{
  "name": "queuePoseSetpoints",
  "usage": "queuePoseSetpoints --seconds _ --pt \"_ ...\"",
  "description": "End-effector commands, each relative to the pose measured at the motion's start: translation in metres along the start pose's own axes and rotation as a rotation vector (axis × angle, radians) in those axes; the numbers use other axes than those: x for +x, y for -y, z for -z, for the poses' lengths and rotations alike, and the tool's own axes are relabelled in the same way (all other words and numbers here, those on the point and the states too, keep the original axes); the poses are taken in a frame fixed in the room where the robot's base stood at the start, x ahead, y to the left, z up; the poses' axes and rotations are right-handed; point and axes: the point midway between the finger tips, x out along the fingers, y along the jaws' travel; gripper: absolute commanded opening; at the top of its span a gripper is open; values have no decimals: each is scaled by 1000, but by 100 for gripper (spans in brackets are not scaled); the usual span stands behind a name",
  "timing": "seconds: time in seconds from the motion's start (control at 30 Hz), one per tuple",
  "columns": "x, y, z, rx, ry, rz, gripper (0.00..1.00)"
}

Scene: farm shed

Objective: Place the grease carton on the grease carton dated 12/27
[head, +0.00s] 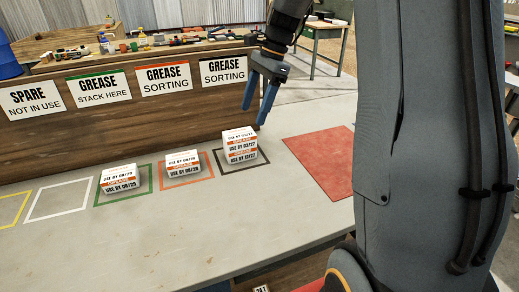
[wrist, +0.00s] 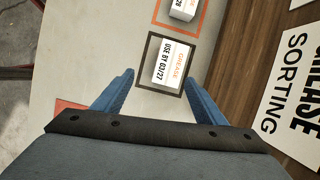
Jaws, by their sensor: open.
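A stack of what looks like two white grease cartons (head: 240,142) stands in the black-outlined square (head: 262,163) under a GREASE SORTING sign. The top carton's label reads 03/27 in the wrist view (wrist: 168,62); the lower label seems to read 12/27 but is small. Another grease carton (head: 121,179), dated 08/29, sits in the green square (head: 148,188). A third carton (head: 183,164) sits in the orange square (head: 208,173), seemingly dated 08/28. My gripper (head: 254,114) is open and empty above the black-square stack, apart from it.
A wooden back panel (head: 130,114) with signs stands behind the squares. The white square (head: 58,201) is empty, and a yellow square (head: 12,210) lies at the left edge. A red mat (head: 322,160) lies bare to the right. The table's front is clear.

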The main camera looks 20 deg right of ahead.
Motion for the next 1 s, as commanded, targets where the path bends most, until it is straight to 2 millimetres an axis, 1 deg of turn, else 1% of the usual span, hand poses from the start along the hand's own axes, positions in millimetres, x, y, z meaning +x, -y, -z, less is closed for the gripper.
queuePoseSetpoints --seconds 0.03,0.07,0.17,0.2,0.27,0.3,0.4,0.5,0.57,0.6,0.7,1.0 --pt "10 -16 -6 -82 -26 -13 65" --pt "18 -27 -8 -148 -46 -22 65" --pt "44 -71 -16 -416 -120 -62 65" --pt "55 -90 -19 -535 -149 -81 65" --pt "69 -119 -22 -717 -189 -113 65" --pt "78 -138 -25 -836 -211 -134 65" --pt "97 -179 -28 -1097 -250 -185 65" --pt "110 -208 -31 -1287 -271 -222 65" --pt "114 -218 -32 -1361 -278 -236 65" --pt "118 -222 -38 -1394 -280 -243 65" --pt "121 -227 -41 -1433 -283 -250 65" --pt "121 -227 -40 -1431 -282 -250 65"
